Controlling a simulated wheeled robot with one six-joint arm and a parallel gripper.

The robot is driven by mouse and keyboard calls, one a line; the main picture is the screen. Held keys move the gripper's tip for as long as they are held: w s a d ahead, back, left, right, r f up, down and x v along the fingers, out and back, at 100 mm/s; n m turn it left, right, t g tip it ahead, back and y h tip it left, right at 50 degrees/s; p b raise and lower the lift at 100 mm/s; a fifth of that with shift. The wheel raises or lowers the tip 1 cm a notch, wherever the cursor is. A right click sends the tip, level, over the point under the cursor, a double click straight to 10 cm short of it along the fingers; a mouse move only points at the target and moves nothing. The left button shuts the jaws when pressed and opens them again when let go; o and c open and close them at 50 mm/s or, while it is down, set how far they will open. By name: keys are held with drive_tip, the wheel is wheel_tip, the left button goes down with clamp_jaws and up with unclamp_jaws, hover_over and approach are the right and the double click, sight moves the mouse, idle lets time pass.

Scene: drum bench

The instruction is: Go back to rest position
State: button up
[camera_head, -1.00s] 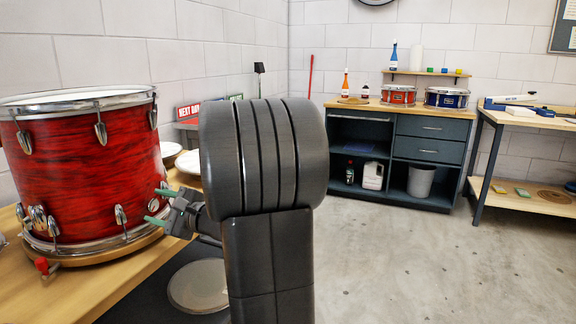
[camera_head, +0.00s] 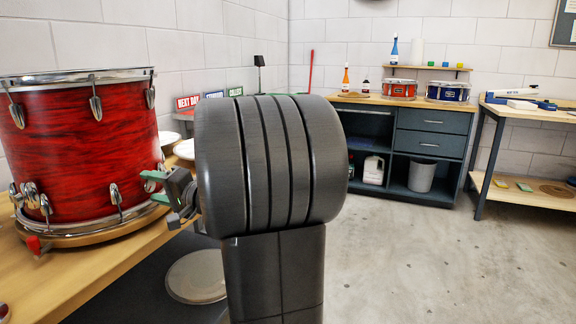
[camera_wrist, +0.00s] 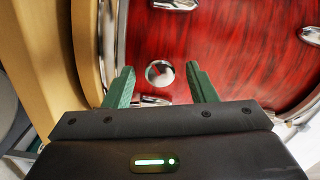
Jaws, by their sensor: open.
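My gripper (camera_head: 155,187) is open, its green fingertips beside the lower right side of a large red drum (camera_head: 85,135). In the wrist view my gripper (camera_wrist: 160,85) has its two green fingers spread wide, with the red drum shell (camera_wrist: 225,45) behind them. A round chrome fitting on the shell shows between the fingers, and I cannot tell whether they touch it. My dark arm hides the middle of the head view.
The drum stands on a round wooden base on the wooden bench (camera_head: 95,265). A round pale disc (camera_head: 197,277) lies below the bench edge. A dark cabinet (camera_head: 430,122) stands at the back and a side table (camera_head: 525,187) at right. The grey floor (camera_head: 420,260) between is clear.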

drive_tip(key=n, duration=0.4)
drive_tip(key=shift+n, duration=0.4)
drive_tip(key=shift+d+f, duration=0.1)
